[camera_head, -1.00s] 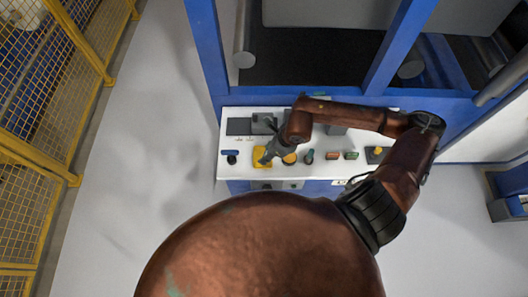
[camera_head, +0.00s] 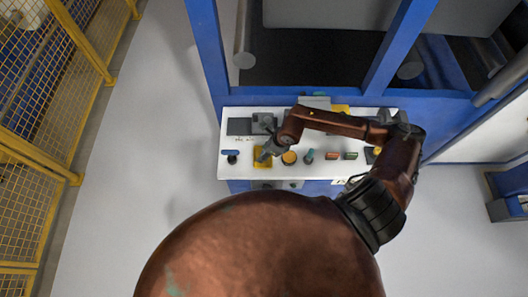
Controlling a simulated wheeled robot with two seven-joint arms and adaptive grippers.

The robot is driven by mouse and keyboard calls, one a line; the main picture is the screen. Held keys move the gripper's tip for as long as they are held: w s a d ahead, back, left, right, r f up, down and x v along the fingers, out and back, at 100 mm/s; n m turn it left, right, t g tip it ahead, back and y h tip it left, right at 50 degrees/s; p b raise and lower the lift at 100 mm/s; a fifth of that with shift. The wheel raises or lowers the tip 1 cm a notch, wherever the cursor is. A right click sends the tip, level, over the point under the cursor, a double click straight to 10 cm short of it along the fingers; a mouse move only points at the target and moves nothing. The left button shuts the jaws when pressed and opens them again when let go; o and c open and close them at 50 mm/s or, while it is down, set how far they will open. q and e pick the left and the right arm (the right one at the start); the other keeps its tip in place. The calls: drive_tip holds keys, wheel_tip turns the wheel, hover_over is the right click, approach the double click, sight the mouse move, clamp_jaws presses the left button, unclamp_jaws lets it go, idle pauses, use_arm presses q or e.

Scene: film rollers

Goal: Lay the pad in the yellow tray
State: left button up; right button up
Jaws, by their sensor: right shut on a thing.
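The yellow tray (camera_head: 267,164) lies on the white bench top, left of its middle. My right gripper (camera_head: 263,157) is directly over the tray, pointing down to the left and covering part of it. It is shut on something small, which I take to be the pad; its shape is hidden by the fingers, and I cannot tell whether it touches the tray. My left gripper is not in view.
The white bench top (camera_head: 228,170) also holds a dark grey plate (camera_head: 238,126), a round orange-yellow piece (camera_head: 289,158), a teal-capped item (camera_head: 309,156) and small coloured blocks. A blue machine frame (camera_head: 207,50) rises behind. Yellow fencing (camera_head: 40,140) stands at left.

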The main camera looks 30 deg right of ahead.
drive_tip(key=shift+f, duration=0.15)
drive_tip(key=o, duration=1.3)
drive_tip(key=shift+c, duration=0.2)
drive_tip(key=shift+r, duration=0.2)
drive_tip(key=v, duration=1.2)
drive_tip(key=shift+b, duration=0.35)
drive_tip(key=shift+w, duration=0.1)
